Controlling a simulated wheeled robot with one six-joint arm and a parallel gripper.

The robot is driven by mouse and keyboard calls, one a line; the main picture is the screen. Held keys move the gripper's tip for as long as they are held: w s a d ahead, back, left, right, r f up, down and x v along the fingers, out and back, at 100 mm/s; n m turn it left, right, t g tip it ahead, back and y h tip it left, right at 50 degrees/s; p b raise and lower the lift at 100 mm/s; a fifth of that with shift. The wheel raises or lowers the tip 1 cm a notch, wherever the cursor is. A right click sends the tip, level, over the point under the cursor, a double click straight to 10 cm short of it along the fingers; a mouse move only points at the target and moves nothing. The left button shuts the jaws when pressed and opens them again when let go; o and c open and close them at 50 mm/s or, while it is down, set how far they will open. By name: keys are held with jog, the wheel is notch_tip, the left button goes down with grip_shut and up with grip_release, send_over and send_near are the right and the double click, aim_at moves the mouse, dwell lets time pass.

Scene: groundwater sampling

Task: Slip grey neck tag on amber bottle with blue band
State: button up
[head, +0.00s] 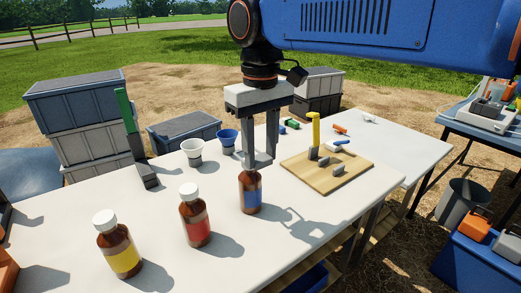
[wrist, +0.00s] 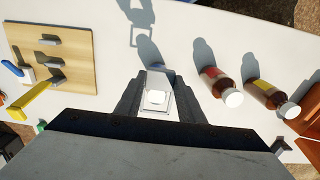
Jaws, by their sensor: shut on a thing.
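The amber bottle with the blue band (head: 251,194) stands upright on the white table, directly below my gripper (head: 258,164). My gripper points down and is shut on the grey neck tag (wrist: 157,79), a light grey plate between the fingers in the wrist view. The bottle's white cap (wrist: 155,97) shows within the tag's outline there. In the head view the fingers hide the cap and most of the tag. I cannot tell how far down the neck the tag sits.
Amber bottles with a red band (head: 196,229) and a yellow band (head: 123,258) stand to the left. A wooden board (head: 320,181) with grey blocks and an upright yellow piece (head: 314,130) lies to the right. White (head: 193,149) and blue (head: 228,139) funnels stand behind.

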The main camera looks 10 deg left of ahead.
aim_at(260, 158)
jog(key=shift+f, duration=1.9)
jog(key=o, duration=0.9)
notch_tip(260, 158, up, 17)
jog(key=shift+r, duration=0.2)
dwell(0.4)
